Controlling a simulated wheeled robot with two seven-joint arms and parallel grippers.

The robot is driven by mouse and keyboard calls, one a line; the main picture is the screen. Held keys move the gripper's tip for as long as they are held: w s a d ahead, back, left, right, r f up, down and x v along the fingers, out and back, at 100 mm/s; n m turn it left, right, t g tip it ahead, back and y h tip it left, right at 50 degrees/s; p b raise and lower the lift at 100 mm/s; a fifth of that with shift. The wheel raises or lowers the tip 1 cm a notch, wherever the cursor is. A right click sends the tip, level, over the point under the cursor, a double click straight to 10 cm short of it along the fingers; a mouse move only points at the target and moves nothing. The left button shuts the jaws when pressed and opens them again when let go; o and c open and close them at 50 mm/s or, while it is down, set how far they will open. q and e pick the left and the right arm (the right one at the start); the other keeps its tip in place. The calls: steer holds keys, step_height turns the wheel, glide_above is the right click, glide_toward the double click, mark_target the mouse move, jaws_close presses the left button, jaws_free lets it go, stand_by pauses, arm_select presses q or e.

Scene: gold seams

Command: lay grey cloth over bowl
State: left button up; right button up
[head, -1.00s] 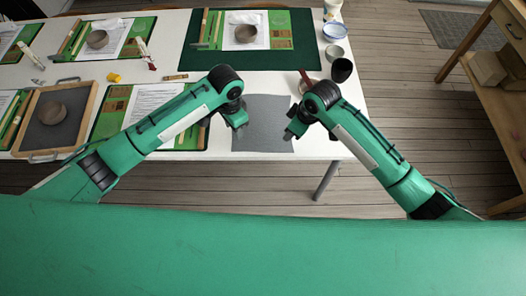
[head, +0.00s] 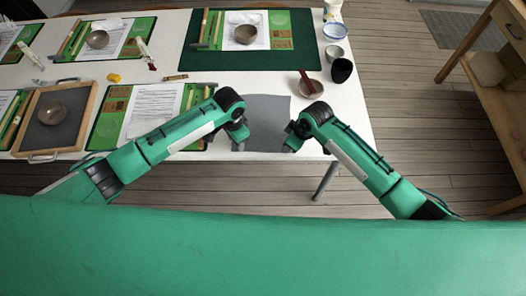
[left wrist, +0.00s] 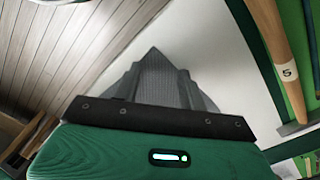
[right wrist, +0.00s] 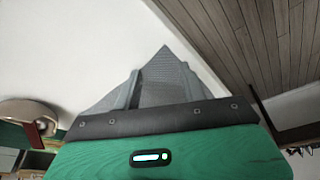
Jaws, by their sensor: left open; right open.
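The grey cloth (head: 267,112) lies flat on the white table at its near edge. My left gripper (head: 241,140) is open at the cloth's near left side. My right gripper (head: 291,145) is open at its near right side. A corner of the cloth shows past the jaws in the left wrist view (left wrist: 155,75) and the right wrist view (right wrist: 163,72). Whether the fingers touch it cannot be told. Several bowls are in view: a brown bowl (head: 246,35) on the dark green mat, one in a wooden tray (head: 52,113), one at the far left (head: 97,39).
Right of the cloth stand a bowl with a red-handled tool (head: 312,89), a black cup (head: 341,71), a grey cup (head: 334,53) and a blue-rimmed bowl (head: 335,31). White table between cloth and dark mat (head: 200,65) is clear.

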arm_select(q)
steer(key=shift+f, duration=0.15)
arm_select(e)
steer(key=shift+f, duration=0.15)
arm_select(q)
jaws_close()
arm_select(e)
jaws_close()
arm_select(q)
steer(key=shift+r, duration=0.2)
arm_select(e)
steer(key=shift+r, duration=0.2)
